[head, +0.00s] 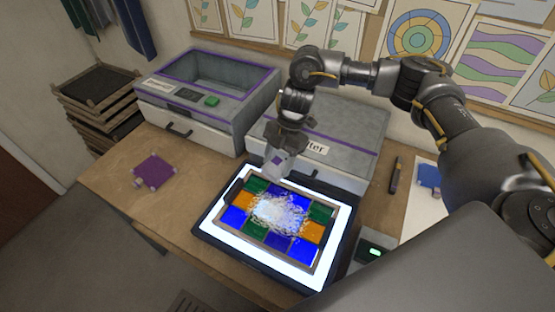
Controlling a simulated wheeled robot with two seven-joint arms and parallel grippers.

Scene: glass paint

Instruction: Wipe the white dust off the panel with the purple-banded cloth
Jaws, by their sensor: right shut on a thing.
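The panel (303,256) is a framed grid of blue, green and orange glass tiles. It lies on a lit white light pad (222,237) with a dark border. White dust (272,212) covers the middle of the panel in an uneven patch. My right gripper (277,148) points down over the far edge of the panel and is shut on the pale cloth (273,169), which shows a small purple patch. The cloth hangs near the panel's far edge; I cannot tell whether it touches. My left gripper is out of view.
A purple square piece (153,171) with small pale knobs lies on the table at left. Two grey machines with purple trim (200,95) (340,130) stand behind. A dark pen-like tool (395,175) and a blue piece on white paper (428,176) lie at right. Front-left table is clear.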

